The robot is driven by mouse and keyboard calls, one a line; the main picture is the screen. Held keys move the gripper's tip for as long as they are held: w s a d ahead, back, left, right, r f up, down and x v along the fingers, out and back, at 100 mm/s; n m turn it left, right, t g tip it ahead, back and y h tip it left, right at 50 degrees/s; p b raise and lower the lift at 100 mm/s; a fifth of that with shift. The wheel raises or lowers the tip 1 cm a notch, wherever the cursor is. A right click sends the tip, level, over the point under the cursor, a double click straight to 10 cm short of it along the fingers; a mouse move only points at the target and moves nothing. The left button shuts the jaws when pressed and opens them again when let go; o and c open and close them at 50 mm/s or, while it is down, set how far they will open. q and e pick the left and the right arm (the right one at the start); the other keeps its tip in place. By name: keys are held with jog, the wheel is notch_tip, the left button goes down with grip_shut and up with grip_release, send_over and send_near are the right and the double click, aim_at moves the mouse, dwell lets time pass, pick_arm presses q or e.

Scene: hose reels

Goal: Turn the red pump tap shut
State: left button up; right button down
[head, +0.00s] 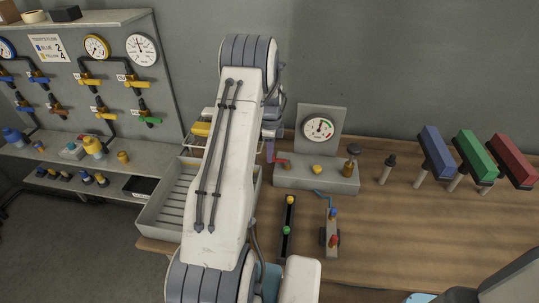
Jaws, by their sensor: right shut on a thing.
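The grey pump box (315,178) sits on the wooden bench, right of the white arm in the middle of the view. The red pump tap (280,160) shows as a small red lever at the box's left end, partly hidden. My right gripper (269,152) reaches down beside the arm's far end and is shut on the red tap; the arm hides most of the jaws. A round gauge (318,128) stands on a plate behind the box. My left gripper is not in view.
A grey ribbed tray (158,218) lies left of the arm. Blue, green (475,156) and red blocks stand on posts at the right. Two small fixtures with coloured knobs (287,230) lie in front of the box. A panel with gauges and taps (100,75) stands at the left.

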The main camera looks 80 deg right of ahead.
jog(key=shift+s+d, duration=0.1)
dwell(0.3)
jog(key=c, duration=0.7)
grip_release()
notch_tip(320, 180, up, 10)
jog(key=shift+r+b, duration=0.25)
jog(key=shift+b, duration=1)
